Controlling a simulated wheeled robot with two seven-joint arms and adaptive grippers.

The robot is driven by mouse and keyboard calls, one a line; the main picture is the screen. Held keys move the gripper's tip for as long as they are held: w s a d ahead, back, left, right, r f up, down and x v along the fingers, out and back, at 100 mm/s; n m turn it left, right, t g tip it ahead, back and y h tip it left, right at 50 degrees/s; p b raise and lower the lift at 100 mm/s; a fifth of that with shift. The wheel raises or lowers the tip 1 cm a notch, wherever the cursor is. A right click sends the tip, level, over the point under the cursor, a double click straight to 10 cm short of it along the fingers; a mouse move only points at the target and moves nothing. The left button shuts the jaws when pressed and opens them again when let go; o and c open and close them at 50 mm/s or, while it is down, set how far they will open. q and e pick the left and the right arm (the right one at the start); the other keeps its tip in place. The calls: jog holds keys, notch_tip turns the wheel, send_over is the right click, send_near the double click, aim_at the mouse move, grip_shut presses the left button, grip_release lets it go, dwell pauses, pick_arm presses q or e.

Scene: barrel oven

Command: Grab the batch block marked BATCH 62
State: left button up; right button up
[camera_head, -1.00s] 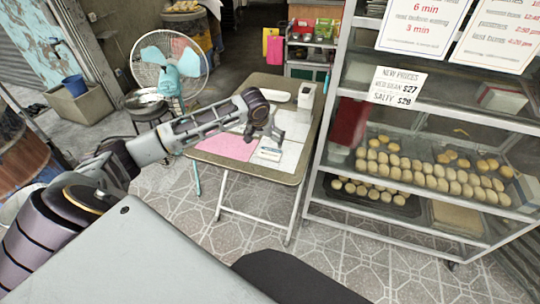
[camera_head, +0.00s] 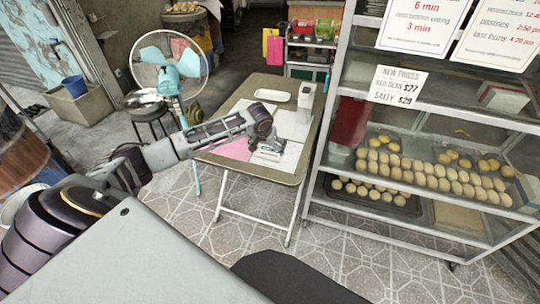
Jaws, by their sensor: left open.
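A small light block (camera_head: 265,157) lies on the folding table (camera_head: 220,160) near its front edge, beside a pink sheet. Any marking on it is too small to read, so I cannot confirm BATCH 62. My left gripper (camera_head: 267,148) is open, low over the block, and hides much of it. I cannot tell whether the fingers touch it or stand around it. My right gripper is not in view.
The pink sheet (camera_head: 233,149), white papers (camera_head: 293,124), a white tray (camera_head: 272,95) and a white upright box (camera_head: 305,97) are on the table. A glass display cabinet (camera_head: 318,165) stands close on the right. A fan (camera_head: 168,65) stands behind left.

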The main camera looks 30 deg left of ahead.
aim_at(270, 153)
pick_arm(q)
jog(key=shift+f, duration=0.15)
jog(key=shift+w+a+f, duration=0.15)
jog(key=shift+w+f, duration=0.15)
jog(key=shift+f, duration=0.25)
jog(key=shift+x, duration=0.95)
jog(key=shift+w+f+b, duration=0.2)
jog(key=shift+f+b, duration=0.1)
jog(key=shift+f, duration=0.3)
jog(key=shift+w+a+f, duration=0.1)
jog(key=shift+f, duration=0.1)
jog(key=c, duration=0.7)
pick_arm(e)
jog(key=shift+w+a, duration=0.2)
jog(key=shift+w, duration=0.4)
